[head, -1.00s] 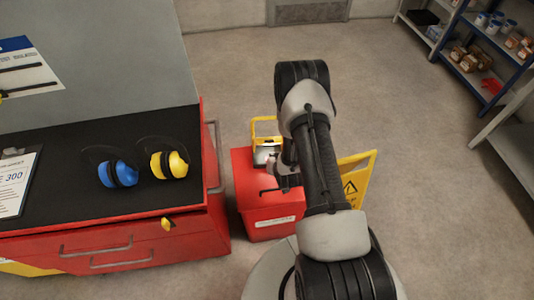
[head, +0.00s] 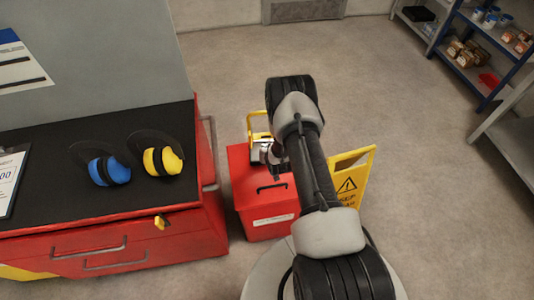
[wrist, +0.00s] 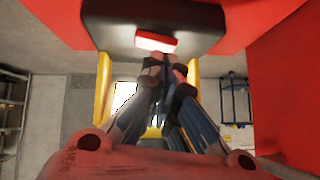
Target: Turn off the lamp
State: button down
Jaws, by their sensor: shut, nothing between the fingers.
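The lamp, with a yellow frame (head: 258,122), stands on the red box (head: 262,205). Its lower part is partly hidden by my arm in the head view. In the wrist view the lamp's black housing (wrist: 205,22) fills the top, with a red switch (wrist: 157,41) on its edge and yellow frame bars on both sides. My gripper (wrist: 160,62) is shut and empty, its fingertips close beside the red switch. I cannot tell whether they touch it. In the head view my gripper (head: 272,155) is small and partly hidden by my arm.
A red cabinet (head: 140,245) stands left of the box, with blue earmuffs (head: 109,170) and yellow earmuffs (head: 163,161) on its black top. A yellow wet-floor sign (head: 352,180) stands right of the box. Shelves (head: 490,50) are at the far right; the floor between is clear.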

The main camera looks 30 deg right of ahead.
dwell(0.3)
jog(key=shift+w+a+f+b, duration=0.1)
jog(key=shift+a+f+b, duration=0.2)
jog(key=shift+f+b, duration=0.35)
jog(key=shift+r, duration=0.25)
jog(key=shift+d, duration=0.1)
jog(key=shift+s+d, duration=0.45)
jog(key=shift+d, duration=0.25)
